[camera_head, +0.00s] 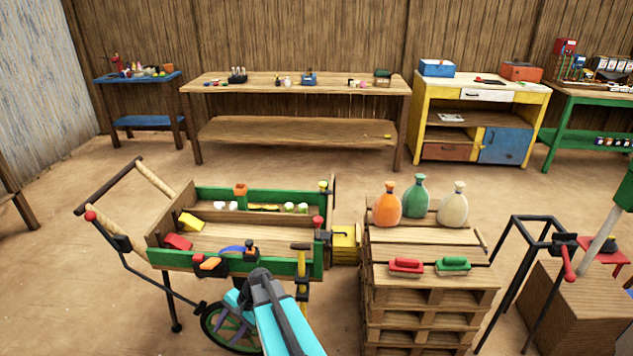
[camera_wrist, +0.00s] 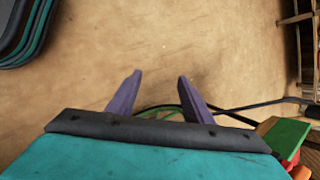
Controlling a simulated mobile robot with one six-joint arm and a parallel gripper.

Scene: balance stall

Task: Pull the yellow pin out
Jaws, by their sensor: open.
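The wooden cart (camera_head: 205,243) with green side boards stands left of centre in the head view. A small yellow-topped piece (camera_head: 323,187), apparently the yellow pin, stands upright at its far right corner. My gripper (camera_wrist: 160,76) is open and empty, with two purple fingers over bare floor in the wrist view. In the head view my turquoise arm reaches down in front of the cart's near side, low and well apart from the yellow-topped piece. The pin's lower part is hard to make out.
The cart holds a yellow block (camera_head: 190,222) and a red block (camera_head: 178,242). A yellow-and-black tool (camera_head: 302,275) hangs at its near right. Floor behind the cart is clear up to the bench (camera_head: 295,84).

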